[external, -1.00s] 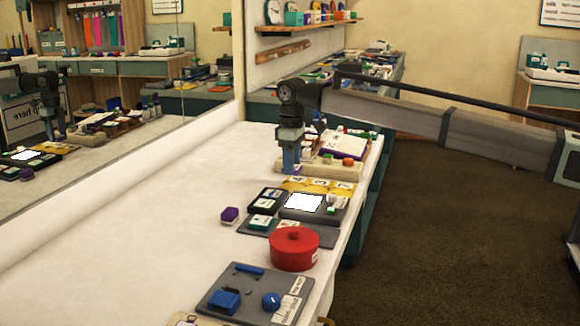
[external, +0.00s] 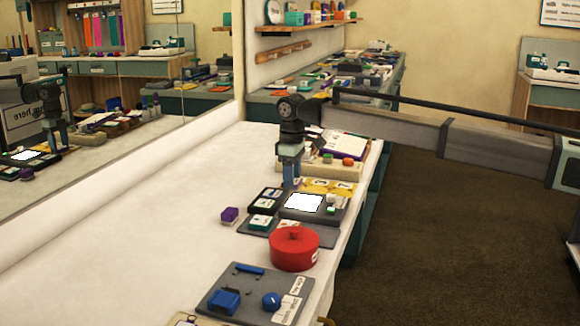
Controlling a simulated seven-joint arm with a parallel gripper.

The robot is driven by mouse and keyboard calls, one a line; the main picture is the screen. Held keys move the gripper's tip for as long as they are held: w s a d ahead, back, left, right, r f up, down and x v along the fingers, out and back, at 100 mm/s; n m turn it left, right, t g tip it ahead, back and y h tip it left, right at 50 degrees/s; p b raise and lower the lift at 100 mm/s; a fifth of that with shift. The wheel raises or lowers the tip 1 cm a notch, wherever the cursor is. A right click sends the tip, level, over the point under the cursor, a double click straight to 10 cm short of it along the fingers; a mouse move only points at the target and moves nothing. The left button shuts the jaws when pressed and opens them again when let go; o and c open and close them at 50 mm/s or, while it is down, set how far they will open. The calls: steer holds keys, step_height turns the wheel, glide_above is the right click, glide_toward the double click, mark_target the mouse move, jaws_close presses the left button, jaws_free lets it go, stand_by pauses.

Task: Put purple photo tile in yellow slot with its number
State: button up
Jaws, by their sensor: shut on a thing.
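My gripper (external: 291,184) points down at the left end of the yellow slots (external: 322,186), which carry white number labels. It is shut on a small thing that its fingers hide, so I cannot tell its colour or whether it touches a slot.
A dark holder with a bright white panel (external: 303,203) and green-edged tiles (external: 262,204) stand in front of the slots. A red lidded pot (external: 294,250) and a grey board (external: 255,291) are nearer. A wooden tray (external: 340,168) is behind. The table's left is clear.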

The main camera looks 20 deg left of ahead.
steer(key=o, duration=1.2)
step_height(320, 180, up, 14)
steer(key=shift+f, duration=0.1)
